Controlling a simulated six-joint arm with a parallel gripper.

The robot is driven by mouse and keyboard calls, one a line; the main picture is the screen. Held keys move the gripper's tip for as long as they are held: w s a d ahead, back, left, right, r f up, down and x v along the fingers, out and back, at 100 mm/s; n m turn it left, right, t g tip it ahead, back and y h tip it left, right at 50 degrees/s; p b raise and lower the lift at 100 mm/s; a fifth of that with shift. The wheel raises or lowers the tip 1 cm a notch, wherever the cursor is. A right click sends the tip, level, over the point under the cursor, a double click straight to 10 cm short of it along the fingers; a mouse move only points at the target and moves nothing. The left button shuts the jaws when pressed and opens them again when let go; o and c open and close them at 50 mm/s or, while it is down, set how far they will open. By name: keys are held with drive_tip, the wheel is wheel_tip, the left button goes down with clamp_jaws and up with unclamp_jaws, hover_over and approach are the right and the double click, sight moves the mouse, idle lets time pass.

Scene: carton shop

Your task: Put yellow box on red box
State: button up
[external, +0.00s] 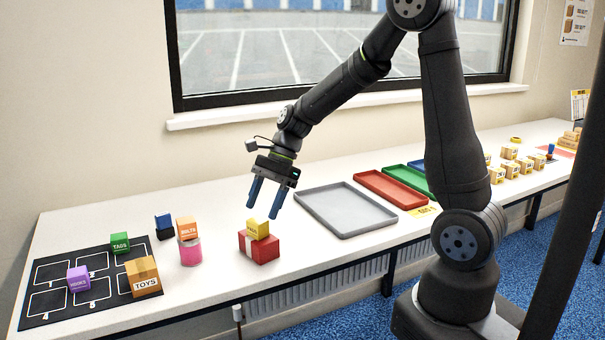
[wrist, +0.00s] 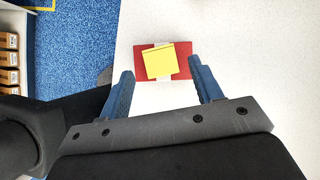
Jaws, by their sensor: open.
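The yellow box (external: 257,229) sits on top of the red box (external: 258,248) near the front edge of the white table. The yellow box is turned slightly relative to the red one. In the wrist view the yellow box (wrist: 160,61) lies over the middle of the red box (wrist: 184,60), which has a white band. My gripper (external: 267,207) is open and empty, with its blue fingers above the two boxes. In the wrist view its fingers (wrist: 160,83) are apart and both boxes lie just beyond the tips.
A pink jar (external: 190,252) with an orange box (external: 187,228) on it stands to the left. A black mat (external: 80,290) holds green, purple and cardboard boxes. A grey tray (external: 345,208) lies to the right, with red (external: 395,188) and green trays beyond.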

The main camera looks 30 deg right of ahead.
sight(258, 220)
drive_tip(key=v, duration=0.9)
drive_tip(key=shift+f, duration=0.1)
drive_tip(key=x, duration=1.2)
drive_tip(key=shift+a+f, duration=0.1)
drive_tip(key=shift+f, duration=0.1)
wheel_tip(258, 220, up, 3)
drive_tip(key=shift+f, duration=0.1)
drive_tip(key=shift+r, duration=0.7)
